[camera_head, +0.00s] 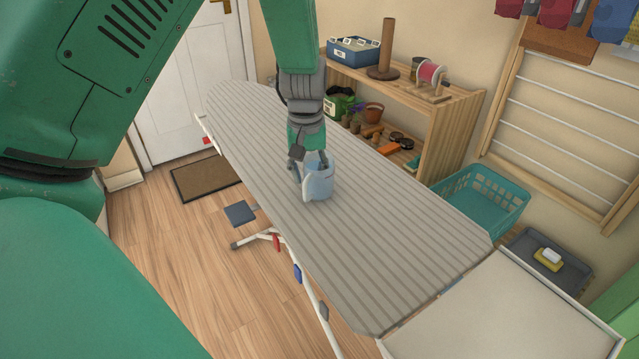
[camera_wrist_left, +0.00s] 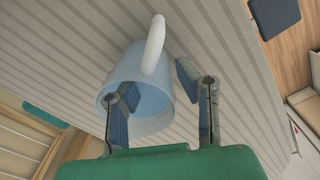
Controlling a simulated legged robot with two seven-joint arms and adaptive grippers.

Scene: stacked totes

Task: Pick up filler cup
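The filler cup (camera_head: 319,182) is a light blue cup with a handle, standing on the grey striped ironing board (camera_head: 400,235). My left gripper (camera_head: 308,168) reaches down onto it from above. In the left wrist view, the cup (camera_wrist_left: 153,118) shows its open mouth and its pale handle on the far side. My left gripper (camera_wrist_left: 158,95) has its fingers spread, one inside the mouth and one outside, with the cup wall between them. A gap shows between the fingers; whether either touches the wall I cannot tell. My right gripper is not in view.
A wooden shelf (camera_head: 455,125) with pots, spools and a blue box (camera_head: 353,52) stands behind the board. A teal basket (camera_head: 480,203) and a grey tray (camera_head: 570,275) are at the right. A pale surface (camera_head: 500,315) adjoins the board's near end. The board around the cup is clear.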

